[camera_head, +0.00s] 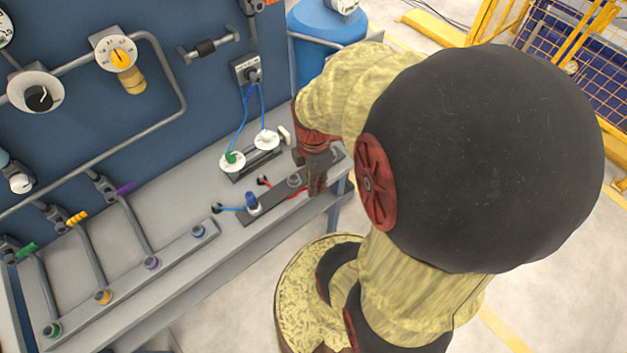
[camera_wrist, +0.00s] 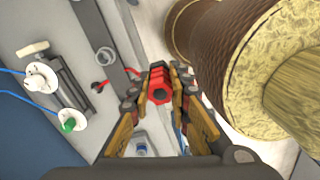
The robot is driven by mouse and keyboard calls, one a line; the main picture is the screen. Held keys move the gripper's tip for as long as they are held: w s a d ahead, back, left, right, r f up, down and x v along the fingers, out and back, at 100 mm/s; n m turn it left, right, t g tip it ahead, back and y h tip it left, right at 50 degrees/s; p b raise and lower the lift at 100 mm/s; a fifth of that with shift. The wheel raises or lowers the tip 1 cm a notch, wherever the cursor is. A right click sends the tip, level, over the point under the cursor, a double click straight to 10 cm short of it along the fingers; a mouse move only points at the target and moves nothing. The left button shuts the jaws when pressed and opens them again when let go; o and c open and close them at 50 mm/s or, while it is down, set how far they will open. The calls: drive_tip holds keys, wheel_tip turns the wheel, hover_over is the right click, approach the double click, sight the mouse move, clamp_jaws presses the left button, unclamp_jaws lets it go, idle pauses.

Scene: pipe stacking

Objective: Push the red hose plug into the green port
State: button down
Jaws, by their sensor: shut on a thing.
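My gripper (camera_wrist: 158,88) is shut on the red hose plug (camera_wrist: 158,80), which sits between the two fingers in the wrist view. In the head view my gripper (camera_head: 317,182) is over the right end of the bench, and the plug is mostly hidden. A red hose (camera_head: 277,188) shows beside the dark bar. The green port (camera_head: 232,159) is a white disc with a green part, left of my gripper and apart from it. It also shows at the lower left of the wrist view (camera_wrist: 70,123). A plain white disc (camera_head: 266,139) stands next to it.
A dark bar (camera_head: 276,203) on the bench carries a blue plug (camera_head: 251,202) and an empty-looking grey ring (camera_head: 294,181). Blue hoses (camera_head: 243,120) run from the wall socket to the discs. A pipe rack (camera_head: 125,274) lies at left. The bench between is clear.

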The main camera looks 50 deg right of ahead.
drive_tip(key=shift+r+p, duration=3.25)
drive_tip(key=shift+r, duration=0.7)
drive_tip(key=shift+w+f, duration=0.1)
